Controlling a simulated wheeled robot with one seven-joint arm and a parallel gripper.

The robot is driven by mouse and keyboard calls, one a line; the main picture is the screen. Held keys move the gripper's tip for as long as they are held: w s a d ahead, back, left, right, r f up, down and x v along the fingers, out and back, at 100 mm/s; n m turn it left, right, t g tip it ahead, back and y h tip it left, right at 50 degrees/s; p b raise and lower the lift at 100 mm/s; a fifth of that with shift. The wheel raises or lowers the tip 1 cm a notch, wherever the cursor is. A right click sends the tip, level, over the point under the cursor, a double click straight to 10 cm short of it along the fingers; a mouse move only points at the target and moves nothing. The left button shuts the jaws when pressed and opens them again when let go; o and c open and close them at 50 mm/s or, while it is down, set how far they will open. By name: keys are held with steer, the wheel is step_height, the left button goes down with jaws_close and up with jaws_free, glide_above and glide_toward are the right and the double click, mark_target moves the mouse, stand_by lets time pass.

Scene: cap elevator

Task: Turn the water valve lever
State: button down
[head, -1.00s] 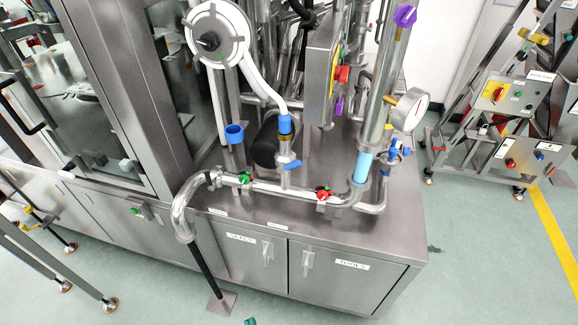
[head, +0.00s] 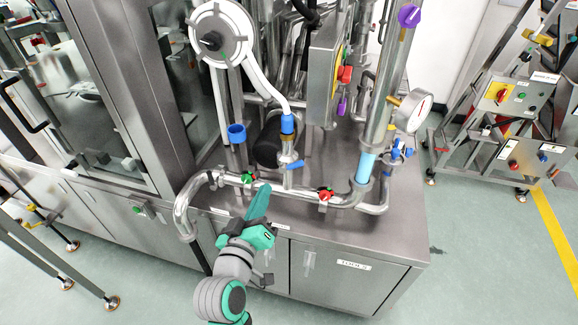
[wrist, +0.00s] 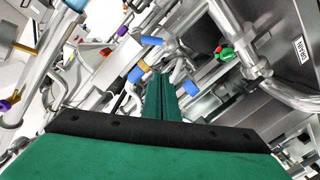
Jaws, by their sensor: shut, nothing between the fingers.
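A small blue lever (head: 294,165) sits on a steel valve below a brass fitting and a blue hose collar (head: 287,124). The frames do not show whether it is the water lever.
The steel pipe (head: 285,190) runs across the front of the steel cabinet top (head: 395,230). A blue cup-like part (head: 236,133), a thick vertical column and a pressure gauge (head: 412,112) stand around the valves. Open floor lies in front of the cabinet.

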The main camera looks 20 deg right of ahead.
step_height(320, 180, up, 3)
steer(key=m+h, duration=0.1)
glide_above(289, 167)
steer(key=s+a, duration=0.3)
steer(key=a, duration=0.1)
steer(key=shift+g, duration=0.3)
steer(key=shift+w+d+f, duration=0.2)
steer(key=shift+d+f, duration=1.35)
steer(key=shift+f, duration=0.2)
